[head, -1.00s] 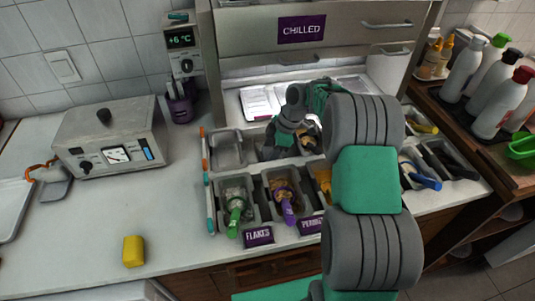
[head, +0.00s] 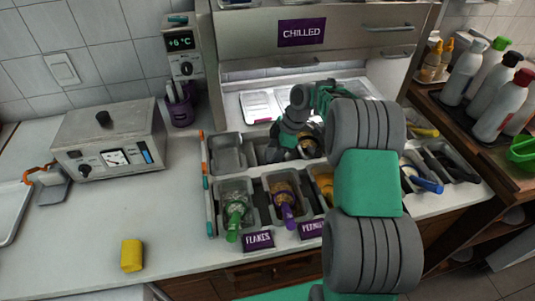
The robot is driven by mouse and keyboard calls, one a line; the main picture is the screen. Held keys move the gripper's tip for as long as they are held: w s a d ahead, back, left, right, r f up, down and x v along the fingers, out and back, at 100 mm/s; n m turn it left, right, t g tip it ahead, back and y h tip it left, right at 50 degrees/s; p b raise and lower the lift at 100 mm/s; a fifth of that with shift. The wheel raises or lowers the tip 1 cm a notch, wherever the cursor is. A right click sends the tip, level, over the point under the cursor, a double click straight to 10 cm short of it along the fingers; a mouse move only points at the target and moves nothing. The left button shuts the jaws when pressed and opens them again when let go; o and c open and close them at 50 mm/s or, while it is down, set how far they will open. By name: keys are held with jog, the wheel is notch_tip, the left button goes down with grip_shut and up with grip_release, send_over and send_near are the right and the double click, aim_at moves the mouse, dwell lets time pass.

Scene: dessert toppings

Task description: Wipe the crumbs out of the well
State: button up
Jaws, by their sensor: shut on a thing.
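My gripper (head: 283,147) points down into the back-row well (head: 262,141) second from the left. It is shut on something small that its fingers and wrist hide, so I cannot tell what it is. The gripper covers much of this well, and I cannot make out crumbs on its floor. The back-left well (head: 228,153) looks empty. A yellow sponge-like block (head: 131,255) lies on the counter at the front left, away from my gripper.
Front wells hold flakes (head: 235,199) with a green-handled scoop and a brown topping (head: 283,190) with a purple-handled one. My arm hides wells to the right. A steel appliance (head: 108,142) stands left. Bottles (head: 492,103) stand right. The left counter is mostly clear.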

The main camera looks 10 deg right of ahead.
aim_at(271, 149)
jog(key=shift+s+d, duration=0.2)
jog(key=shift+s, duration=0.35)
jog(key=shift+w+p, duration=0.55)
jog(key=shift+w, duration=1)
jog(key=shift+w+f, duration=0.1)
jog(key=shift+w, duration=0.45)
jog(key=shift+s+f+b, duration=0.15)
jog(key=shift+s+b, duration=0.2)
jog(key=shift+s, duration=0.1)
jog(key=shift+s+r+b, duration=0.2)
jog(key=shift+s+b, duration=0.7)
jog(key=shift+s, duration=0.85)
jog(key=shift+w+a+p, duration=0.25)
jog(key=shift+w, duration=0.3)
jog(key=shift+w+a+p, duration=0.2)
jog(key=shift+w, duration=0.35)
